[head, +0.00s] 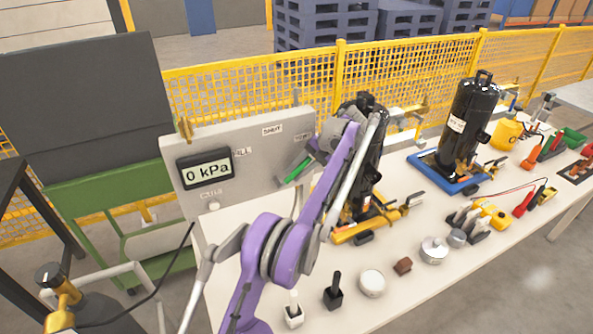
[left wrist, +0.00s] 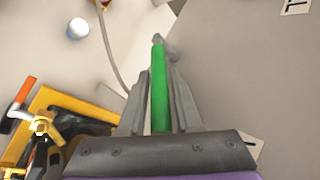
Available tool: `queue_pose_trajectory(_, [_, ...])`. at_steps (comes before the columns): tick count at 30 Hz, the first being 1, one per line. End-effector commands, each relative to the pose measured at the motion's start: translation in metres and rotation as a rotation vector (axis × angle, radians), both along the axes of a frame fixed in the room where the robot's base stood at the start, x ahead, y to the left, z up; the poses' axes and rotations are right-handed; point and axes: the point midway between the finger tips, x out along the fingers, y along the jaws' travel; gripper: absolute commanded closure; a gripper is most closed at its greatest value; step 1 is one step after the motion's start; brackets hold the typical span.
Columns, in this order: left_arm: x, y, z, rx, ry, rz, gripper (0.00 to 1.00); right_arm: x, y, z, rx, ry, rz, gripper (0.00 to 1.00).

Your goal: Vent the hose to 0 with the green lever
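The grey panel (head: 240,150) stands at the table's back left, and its display (head: 207,170) reads 0 kPa. The green lever (head: 298,170) is at the panel's right side, tilted in the head view, below the SHUT label (head: 272,130). My left gripper (head: 312,160) is at the lever. In the left wrist view the green lever (left wrist: 159,90) runs between the two grey fingers of my left gripper (left wrist: 160,75), which lie close along both its sides and appear shut on it. Other panel labels are partly hidden by my arm. My right gripper is out of view.
A black compressor (head: 468,120) stands on a blue base at the right; another stands behind my left arm. Small parts, a white lid (head: 372,283) and tools lie along the white table (head: 420,295). A yellow mesh fence (head: 400,70) runs behind.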

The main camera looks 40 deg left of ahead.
Motion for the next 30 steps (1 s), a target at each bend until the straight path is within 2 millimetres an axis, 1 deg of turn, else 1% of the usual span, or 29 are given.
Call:
queue_pose_trajectory(8, [0.0, 0.0, 0.0, -0.001, 0.0, 0.001, 0.65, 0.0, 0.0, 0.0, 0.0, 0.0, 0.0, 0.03])
queue_pose_trajectory(11, [0.002, -0.003, 0.004, -0.001, 0.0, 0.0, 0.65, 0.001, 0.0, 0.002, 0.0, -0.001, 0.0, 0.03])
queue_pose_trajectory(14, [0.007, -0.01, 0.015, -0.001, 0.0, 0.0, 0.65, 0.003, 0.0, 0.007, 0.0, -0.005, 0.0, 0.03])
queue_pose_trajectory(16, [0.012, -0.018, 0.027, -0.001, -0.001, 0.0, 0.65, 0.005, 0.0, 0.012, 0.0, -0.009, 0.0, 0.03])
queue_pose_trajectory(21, [0.026, -0.038, 0.056, -0.001, -0.003, -0.002, 0.65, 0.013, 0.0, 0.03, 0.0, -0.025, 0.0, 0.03])
queue_pose_trajectory(24, [0.033, -0.047, 0.069, 0.0, -0.005, -0.001, 0.65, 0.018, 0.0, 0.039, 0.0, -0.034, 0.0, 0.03])
queue_pose_trajectory(27, [0.037, -0.054, 0.078, 0.0, -0.004, 0.0, 0.65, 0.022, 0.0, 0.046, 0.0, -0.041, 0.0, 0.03])
queue_pose_trajectory(30, [0.039, -0.058, 0.082, 0.0, -0.002, 0.0, 0.65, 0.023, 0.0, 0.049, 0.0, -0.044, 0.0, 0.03])
